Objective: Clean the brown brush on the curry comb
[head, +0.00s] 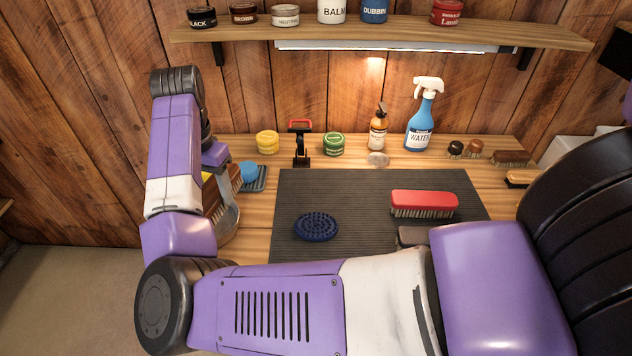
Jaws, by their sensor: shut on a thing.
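The curry comb (316,227) is a dark blue oval with short knobs facing up, lying on the left part of the dark ribbed mat (350,189). My gripper (217,165) is at the left end of the bench, mostly hidden by my arm. It is shut on the brown brush (222,191), which shows just below it, with bristles along its side and part of it behind my arm. The brush is to the left of the curry comb and apart from it.
A red brush (424,204) lies on the mat, and a dark object (412,237) is partly hidden by my arm. More brushes (510,157) lie right.

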